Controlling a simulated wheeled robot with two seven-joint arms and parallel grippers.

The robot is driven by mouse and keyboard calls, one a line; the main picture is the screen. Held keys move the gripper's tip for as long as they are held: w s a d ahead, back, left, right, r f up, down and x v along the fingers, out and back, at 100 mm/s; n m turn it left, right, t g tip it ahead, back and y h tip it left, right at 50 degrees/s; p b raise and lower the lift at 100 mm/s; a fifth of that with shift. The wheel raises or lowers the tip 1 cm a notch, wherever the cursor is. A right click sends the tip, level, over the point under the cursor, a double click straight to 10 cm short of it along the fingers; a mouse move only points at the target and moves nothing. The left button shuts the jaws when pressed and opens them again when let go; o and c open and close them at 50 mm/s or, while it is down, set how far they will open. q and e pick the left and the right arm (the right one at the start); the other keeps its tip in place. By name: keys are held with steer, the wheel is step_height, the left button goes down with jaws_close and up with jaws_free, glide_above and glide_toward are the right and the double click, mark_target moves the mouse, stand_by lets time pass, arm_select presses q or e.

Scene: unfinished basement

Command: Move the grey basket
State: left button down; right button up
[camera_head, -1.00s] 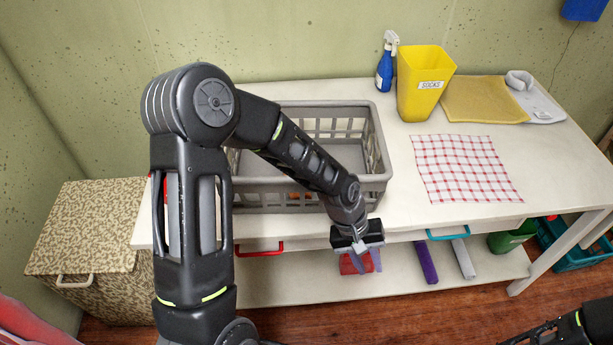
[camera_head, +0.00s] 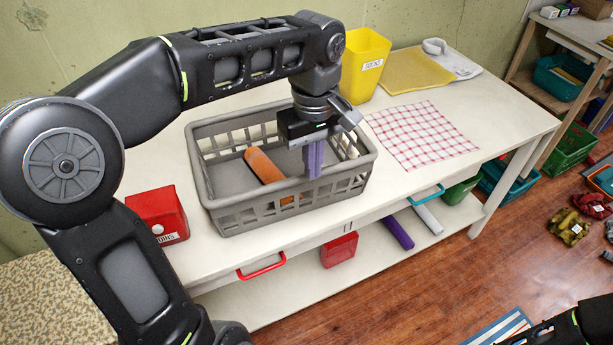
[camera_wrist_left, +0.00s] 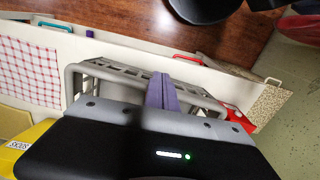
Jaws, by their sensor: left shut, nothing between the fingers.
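The grey basket (camera_head: 235,217) stands on the white table in the head view. It has slotted sides and an open top. An orange-brown rounded object (camera_head: 262,165) lies in it. My left gripper (camera_head: 314,165) points down at the basket's right part, its purple fingers shut and empty. The fingertips overlap the front wall in the picture; I cannot tell whether they touch it. In the left wrist view the shut fingers (camera_wrist_left: 162,92) show against the basket (camera_wrist_left: 72,82), with its far parts partly hidden by the gripper body. My right gripper is out of view; only part of that arm shows bottom right.
The white table (camera_head: 500,125) also holds a red box (camera_head: 158,213) left of the basket, a yellow bin (camera_head: 364,65) behind it and a checked cloth (camera_head: 425,135) to its right. The front edge has a red handle (camera_head: 262,268) and a teal handle (camera_head: 427,196).

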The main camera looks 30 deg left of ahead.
arm_select(q)
steer(key=w+a+f+p, duration=0.2)
steer(key=a+f, duration=0.1)
steer(key=f, duration=0.7)
steer(key=shift+w+a+p, duration=0.15)
steer(key=shift+p, duration=0.15)
